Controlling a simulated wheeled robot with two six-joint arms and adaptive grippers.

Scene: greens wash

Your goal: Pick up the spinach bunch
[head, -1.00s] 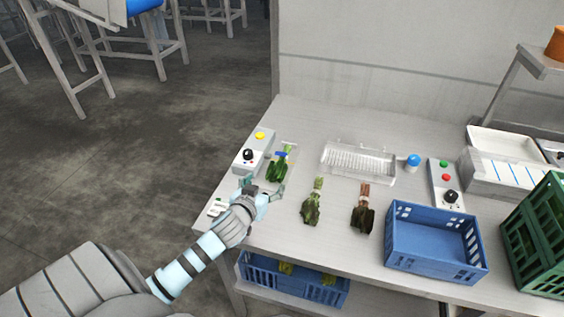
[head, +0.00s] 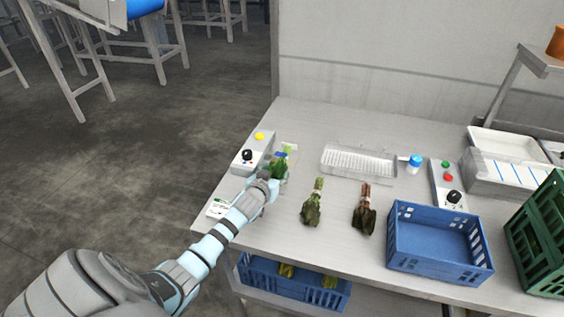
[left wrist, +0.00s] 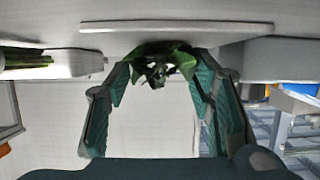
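A dark green leafy bunch (head: 280,167) with a blue band, which I take as the spinach bunch, lies at the left end of the steel table. Its pale stems point away from me. My left gripper (head: 273,184) is at its near, leafy end and hides part of it. In the left wrist view the bunch (left wrist: 163,58) shows between and just beyond the tips of my open left gripper (left wrist: 160,70). Whether the fingers touch the leaves I cannot tell. My right gripper is not in view.
A paler green bunch (head: 313,203) and a dark reddish-stemmed bunch (head: 364,210) lie to the right. A control box (head: 250,155) stands close left of the spinach. A clear tray (head: 357,161) is behind, a blue crate (head: 437,267) to the right.

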